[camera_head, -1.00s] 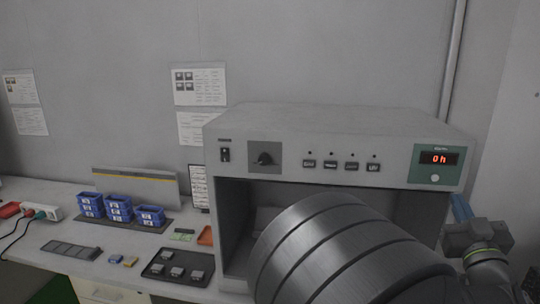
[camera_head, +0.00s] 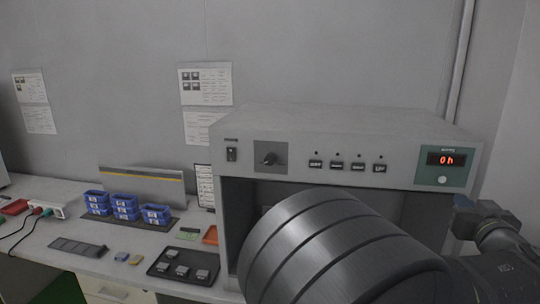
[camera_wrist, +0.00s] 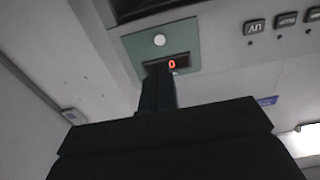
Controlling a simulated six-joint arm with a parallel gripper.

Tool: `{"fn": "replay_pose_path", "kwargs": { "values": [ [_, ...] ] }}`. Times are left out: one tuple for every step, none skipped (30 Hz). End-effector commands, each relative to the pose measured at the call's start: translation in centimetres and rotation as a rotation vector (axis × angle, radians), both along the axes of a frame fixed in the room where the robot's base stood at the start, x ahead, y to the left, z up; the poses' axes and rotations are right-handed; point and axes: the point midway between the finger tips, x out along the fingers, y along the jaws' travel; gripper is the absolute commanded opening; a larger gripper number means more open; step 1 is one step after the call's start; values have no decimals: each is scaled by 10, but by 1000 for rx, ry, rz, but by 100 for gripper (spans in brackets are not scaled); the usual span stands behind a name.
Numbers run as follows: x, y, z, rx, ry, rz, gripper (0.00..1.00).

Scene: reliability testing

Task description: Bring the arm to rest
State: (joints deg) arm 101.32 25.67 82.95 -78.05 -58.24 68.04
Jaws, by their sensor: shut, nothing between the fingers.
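My gripper (camera_wrist: 160,72) shows in the wrist view as a dark block with its fingers shut together and nothing between them. The fingertips overlap the red display of the grey test machine in that view; I cannot tell whether they touch it. In the head view my arm covers the machine's lower right, and the gripper itself is not clearly seen there. The grey test machine (camera_head: 345,125) has a green panel (camera_head: 444,168) with a display reading "0h", a knob and a row of buttons. Its open chamber is partly hidden behind my arm.
Left of the machine, the white bench (camera_head: 60,225) holds stacked blue bins (camera_head: 126,207), a black tray (camera_head: 184,267) with several small grey parts, a dark flat strip (camera_head: 78,247) and a power strip (camera_head: 50,209). Papers hang on the wall behind.

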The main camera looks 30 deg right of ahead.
Motion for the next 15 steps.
{"fn": "replay_pose_path", "kwargs": {
  "values": [
    [9,-7,0,0,0,4,0],
    [13,-12,0,0,0,4,0],
    [10,-10,0,-1,1,-1,0],
    [3,-4,1,-1,0,-4,0],
    [-2,1,1,-1,0,-4,0],
    [-8,7,1,-1,0,-5,0],
    [-13,11,1,-1,0,-4,0],
    [-17,15,1,-2,-1,-4,0],
    [-22,21,1,-1,0,-4,0],
    [-27,26,1,-1,0,-4,0],
    [-31,30,1,-1,0,-4,0],
    [-37,35,1,-2,1,-4,0],
    [-41,40,1,-1,0,-4,0],
    [-45,44,1,-1,0,-4,0],
    [-51,49,1,-1,0,-4,0]
  ]
}}
